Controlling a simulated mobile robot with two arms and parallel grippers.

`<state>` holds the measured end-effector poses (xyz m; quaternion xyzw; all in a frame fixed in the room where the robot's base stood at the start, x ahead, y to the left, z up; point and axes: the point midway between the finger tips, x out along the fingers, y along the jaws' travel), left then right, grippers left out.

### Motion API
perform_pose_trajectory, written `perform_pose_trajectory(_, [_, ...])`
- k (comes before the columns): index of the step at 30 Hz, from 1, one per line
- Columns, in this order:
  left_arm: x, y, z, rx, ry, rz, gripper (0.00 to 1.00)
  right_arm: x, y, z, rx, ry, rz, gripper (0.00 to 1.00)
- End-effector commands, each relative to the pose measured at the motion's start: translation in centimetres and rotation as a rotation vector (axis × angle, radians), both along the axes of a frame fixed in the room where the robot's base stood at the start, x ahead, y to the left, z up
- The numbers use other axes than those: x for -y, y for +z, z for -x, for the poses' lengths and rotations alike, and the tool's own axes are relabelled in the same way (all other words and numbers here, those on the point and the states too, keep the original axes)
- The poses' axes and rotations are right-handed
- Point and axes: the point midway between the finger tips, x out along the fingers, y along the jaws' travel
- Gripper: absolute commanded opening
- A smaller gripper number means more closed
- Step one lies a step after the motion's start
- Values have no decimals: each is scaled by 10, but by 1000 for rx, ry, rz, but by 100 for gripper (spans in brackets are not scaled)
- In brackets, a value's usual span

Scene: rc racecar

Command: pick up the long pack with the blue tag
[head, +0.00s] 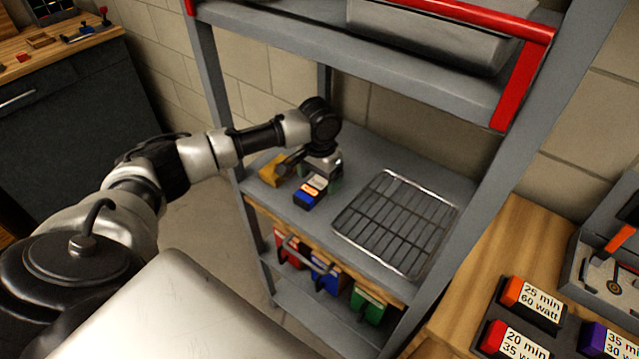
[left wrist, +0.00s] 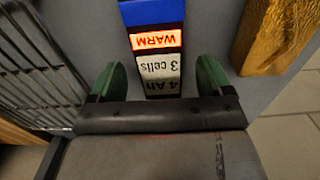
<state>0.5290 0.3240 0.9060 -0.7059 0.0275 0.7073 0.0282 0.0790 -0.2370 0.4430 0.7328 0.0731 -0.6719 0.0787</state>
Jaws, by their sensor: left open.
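The long pack with the blue tag (head: 309,191) lies on the middle shelf of the grey rack. It is dark, with a blue end, an orange label and a white label. In the left wrist view the pack (left wrist: 160,45) shows "WARM", "3 cells" and "4 Ah". My left gripper (head: 322,172) is over the shelf at the pack's far end. In the left wrist view its green fingertips (left wrist: 158,78) are apart, one on each side of the pack's near end, with gaps visible. The pack's far end in the head view is hidden by the gripper. My right gripper is not in view.
A wire rack (head: 397,222) lies right of the pack on the shelf (head: 385,160). A yellow block (head: 272,170) lies to its left. Red, blue and green bins (head: 325,273) stand below. A grey upper shelf (head: 400,65) hangs above. Labelled packs (head: 530,300) sit at the lower right.

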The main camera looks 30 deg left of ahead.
Motion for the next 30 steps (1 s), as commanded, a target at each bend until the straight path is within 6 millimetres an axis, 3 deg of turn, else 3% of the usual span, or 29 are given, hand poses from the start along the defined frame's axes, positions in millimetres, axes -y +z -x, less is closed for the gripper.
perform_pose_trajectory(4, [0,-16,0,0,0,1,80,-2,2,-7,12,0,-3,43])
perform_pose_trajectory(12, [0,-19,0,2,0,0,78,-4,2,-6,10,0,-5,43])
perform_pose_trajectory(24, [0,-18,0,2,0,0,17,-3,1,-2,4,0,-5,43])
perform_pose_trajectory(30, [0,-17,0,4,0,0,14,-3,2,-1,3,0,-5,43])
